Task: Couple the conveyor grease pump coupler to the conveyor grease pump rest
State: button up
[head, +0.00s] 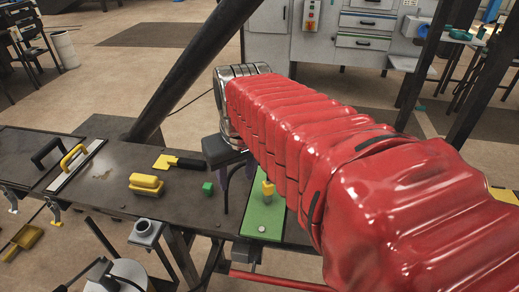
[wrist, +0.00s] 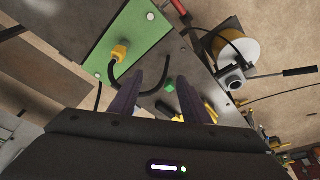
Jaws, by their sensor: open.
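A yellow coupler-like fitting (head: 267,188) stands on the green plate (head: 262,222); it also shows in the wrist view (wrist: 120,53), with a black hose beside it. A grey square block with a round opening (head: 147,231), apparently the pump rest, stands by the pale grease drum (head: 118,277); the block also shows in the wrist view (wrist: 235,84). My gripper (wrist: 160,76) is open, its two dark purple fingers apart and nothing seen held. It is above the bench, left of the yellow fitting in the head view. The fingertips are partly hidden in the head view.
On the dark bench (head: 110,195) lie a small green cube (head: 207,188), a yellow brush (head: 146,185) and a yellow-and-black tool (head: 178,162). A dark slanted post (head: 190,75) rises behind the bench. A red bar (head: 280,281) runs along the front.

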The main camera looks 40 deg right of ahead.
jog(key=m+g, duration=0.1)
jog(key=m, duration=0.1)
send_over(267, 188)
jog(key=shift+s+d+f, duration=0.1)
jog(key=shift+s+d, duration=0.1)
jog(key=shift+d, duration=0.2)
jog(key=shift+f, duration=0.15)
jog(key=f, duration=0.4)
jog(key=w+f, duration=0.1)
jog(key=f, duration=0.4)
jog(key=w+f, duration=0.1)
jog(key=f, duration=0.3)
jog(key=shift+d+f, duration=0.2)
jog(key=shift+d, duration=0.15)
jog(key=shift+c, duration=0.3)
grip_shut()
